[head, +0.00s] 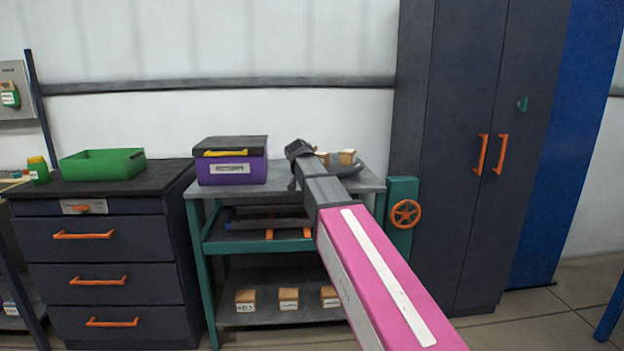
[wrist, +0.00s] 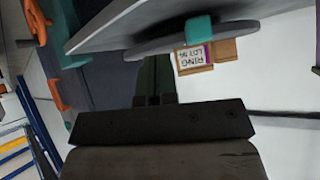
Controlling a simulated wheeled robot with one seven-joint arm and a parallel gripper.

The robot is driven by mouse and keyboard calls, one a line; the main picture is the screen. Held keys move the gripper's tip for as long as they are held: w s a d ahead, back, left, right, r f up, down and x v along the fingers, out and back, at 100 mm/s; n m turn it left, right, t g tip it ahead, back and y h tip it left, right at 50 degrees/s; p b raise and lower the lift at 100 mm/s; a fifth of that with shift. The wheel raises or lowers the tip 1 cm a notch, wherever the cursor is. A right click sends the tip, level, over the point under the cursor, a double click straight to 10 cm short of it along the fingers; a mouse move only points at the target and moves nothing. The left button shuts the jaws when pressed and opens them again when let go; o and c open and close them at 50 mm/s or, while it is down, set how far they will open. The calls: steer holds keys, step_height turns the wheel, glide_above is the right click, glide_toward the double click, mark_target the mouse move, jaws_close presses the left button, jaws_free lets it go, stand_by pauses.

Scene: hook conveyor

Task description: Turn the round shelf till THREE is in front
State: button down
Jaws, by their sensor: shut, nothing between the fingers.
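The round shelf is a grey disc on top of the teal-framed bench; its edge (head: 352,168) shows at the right end in the head view, partly behind my arm. The wrist view is tilted and shows the disc (wrist: 165,46) edge-on, with a teal block (wrist: 199,30) at its rim. Small tan boxes (head: 347,156) stand on it. One box (wrist: 194,58) bears an upside-down label that seems to read RING LOT; I cannot read THREE anywhere. My gripper (wrist: 155,66) is shut and empty, close to the disc's rim. In the head view my gripper (head: 297,152) mostly hides its own fingers.
A purple bin (head: 232,172) with a black lid stands left on the bench (head: 285,187). A green tray (head: 102,164) sits on a drawer cabinet. A teal panel with an orange handwheel (head: 405,213) and a dark cupboard (head: 480,120) stand close on the right.

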steer(key=s+d+r+n+g+y, duration=0.2)
steer(key=d+r+y, duration=0.2)
steer(key=d+y, duration=0.3)
steer(key=x, duration=0.3)
steer(key=a+x, duration=0.1)
steer(key=x, duration=0.3)
steer(key=a+x, duration=0.1)
steer(key=x, duration=0.3)
steer(key=shift+w+a+r, duration=0.15)
steer(key=shift+a, duration=0.1)
steer(key=shift+w+a, duration=0.25)
steer(key=shift+a, duration=0.3)
steer(key=shift+a+m, duration=0.15)
steer(key=shift+m, duration=0.15)
